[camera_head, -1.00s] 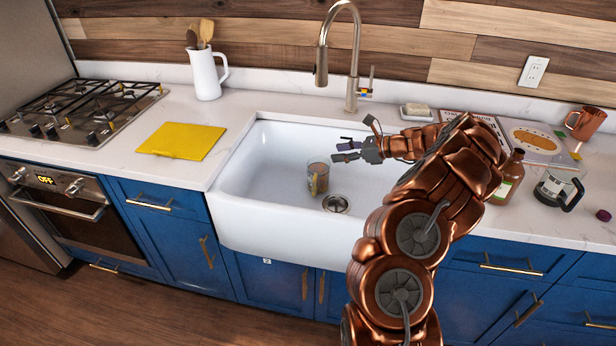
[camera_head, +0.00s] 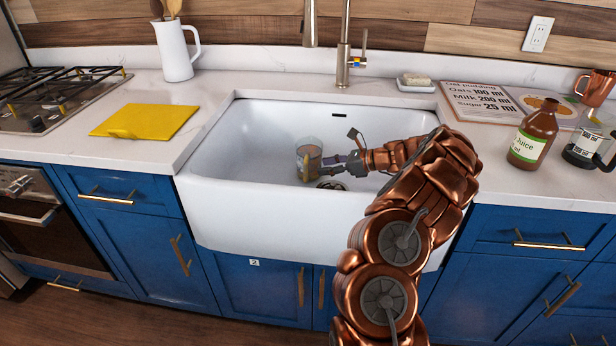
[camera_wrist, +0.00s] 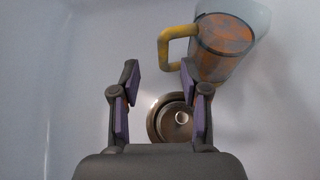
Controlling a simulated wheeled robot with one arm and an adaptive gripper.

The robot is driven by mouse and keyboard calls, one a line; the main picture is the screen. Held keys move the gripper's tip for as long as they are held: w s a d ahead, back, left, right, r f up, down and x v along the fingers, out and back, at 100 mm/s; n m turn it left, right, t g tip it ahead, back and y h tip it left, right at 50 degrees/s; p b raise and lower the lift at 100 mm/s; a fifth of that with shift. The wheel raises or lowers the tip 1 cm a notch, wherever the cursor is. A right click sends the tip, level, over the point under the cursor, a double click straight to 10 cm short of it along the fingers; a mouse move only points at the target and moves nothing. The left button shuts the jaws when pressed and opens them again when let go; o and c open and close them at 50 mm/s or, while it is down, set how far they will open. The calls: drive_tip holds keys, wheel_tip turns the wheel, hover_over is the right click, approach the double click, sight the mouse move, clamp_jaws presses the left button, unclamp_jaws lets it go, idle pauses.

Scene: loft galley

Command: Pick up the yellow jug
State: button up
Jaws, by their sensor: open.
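The yellow jug (camera_head: 309,163) stands in the white sink, a see-through vessel with a yellow handle and orange inside. In the wrist view the jug (camera_wrist: 224,42) is at the top right, and its yellow handle points left. My gripper (camera_head: 343,163) is low in the sink, just right of the jug. In the wrist view my gripper (camera_wrist: 161,72) is open with nothing between its fingers. The handle is ahead of the fingers, and the right finger overlaps the jug's lower edge in the picture. I cannot tell whether they touch.
The sink (camera_head: 235,204) has a drain (camera_wrist: 172,116) below the fingers, and its walls surround my gripper. A faucet (camera_head: 344,50) rises behind. A juice bottle (camera_head: 532,135) stands on the right counter, and a yellow cloth (camera_head: 145,120) lies on the left.

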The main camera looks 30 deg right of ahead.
sight(305, 181)
drive_tip(key=shift+d+f+x, duration=0.1)
drive_tip(key=shift+f+x, duration=0.05)
drive_tip(key=shift+x, duration=1.95)
drive_tip(key=shift+d+f+x, duration=0.1)
drive_tip(key=shift+x, duration=1.95)
clamp_jaws()
